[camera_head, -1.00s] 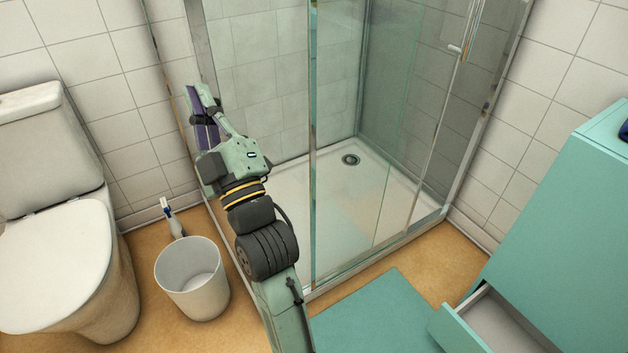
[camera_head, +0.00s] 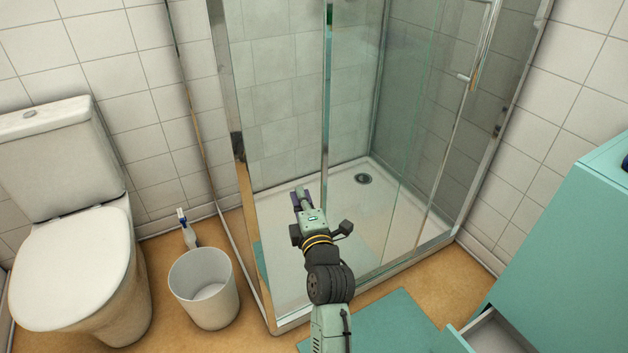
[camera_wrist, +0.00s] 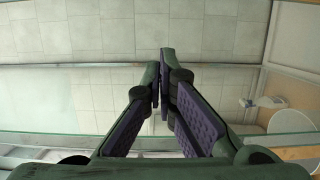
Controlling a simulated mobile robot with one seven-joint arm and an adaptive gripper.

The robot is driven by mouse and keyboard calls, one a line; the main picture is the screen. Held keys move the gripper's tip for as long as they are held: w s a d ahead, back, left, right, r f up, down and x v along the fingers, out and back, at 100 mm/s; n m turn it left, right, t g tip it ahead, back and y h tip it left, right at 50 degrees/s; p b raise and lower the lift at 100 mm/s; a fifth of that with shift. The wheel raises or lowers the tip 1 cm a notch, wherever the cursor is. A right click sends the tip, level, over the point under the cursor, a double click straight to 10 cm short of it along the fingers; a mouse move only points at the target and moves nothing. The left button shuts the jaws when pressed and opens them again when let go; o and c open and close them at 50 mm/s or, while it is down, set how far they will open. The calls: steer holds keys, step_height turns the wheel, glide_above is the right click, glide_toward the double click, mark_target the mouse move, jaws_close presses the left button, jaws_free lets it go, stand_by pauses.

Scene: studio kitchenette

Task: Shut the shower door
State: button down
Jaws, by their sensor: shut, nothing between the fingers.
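The shower enclosure has clear glass panels in metal frames around a white tray (camera_head: 390,215). A bright upright glass edge (camera_head: 326,90) stands behind my gripper, and a small handle (camera_head: 464,78) is on the glass to the right. Which panel is the door, and how far it stands open, I cannot tell. My gripper (camera_head: 301,197) is shut and empty, in front of the glass near the enclosure's lower front. Whether it touches the glass is unclear. In the wrist view its purple-padded fingers (camera_wrist: 160,85) are together, with a glass edge (camera_wrist: 60,143) crossing near them.
A toilet (camera_head: 70,250) stands at the left, with a white bin (camera_head: 205,290) and a bottle (camera_head: 188,230) between it and the shower. A teal cabinet (camera_head: 560,230) with an open drawer (camera_head: 490,335) is at the right. A teal mat (camera_head: 385,320) lies in front.

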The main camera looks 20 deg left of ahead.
mark_target(400, 150)
steer(key=shift+r+x, duration=0.2)
steer(key=shift+x, duration=0.85)
steer(key=shift+w+d+f+p, duration=0.1)
steer(key=shift+w+d+p, duration=0.2)
steer(key=shift+w, duration=0.25)
steer(key=shift+w+d+p, duration=0.15)
steer(key=shift+w+d, duration=0.3)
steer(key=shift+w, duration=0.05)
steer(key=shift+w+d, duration=0.45)
steer(key=shift+w, duration=0.1)
steer(key=shift+f, duration=0.1)
steer(key=shift+w+d+f+b, duration=0.1)
steer(key=shift+w+d+b, duration=0.3)
steer(key=shift+b, duration=0.1)
steer(key=w+d+b, duration=0.5)
steer(key=w+b, duration=0.1)
steer(key=w+d+b, duration=0.5)
steer(key=w+b, duration=0.1)
steer(key=w, duration=0.1)
steer(key=w+d+b, duration=0.6)
steer(key=w, duration=0.1)
steer(key=shift+w+b, duration=0.2)
steer(key=shift+b, duration=0.15)
steer(key=shift+w+d+r, duration=0.2)
steer(key=shift+w+d, duration=0.05)
steer(key=shift+w, duration=0.2)
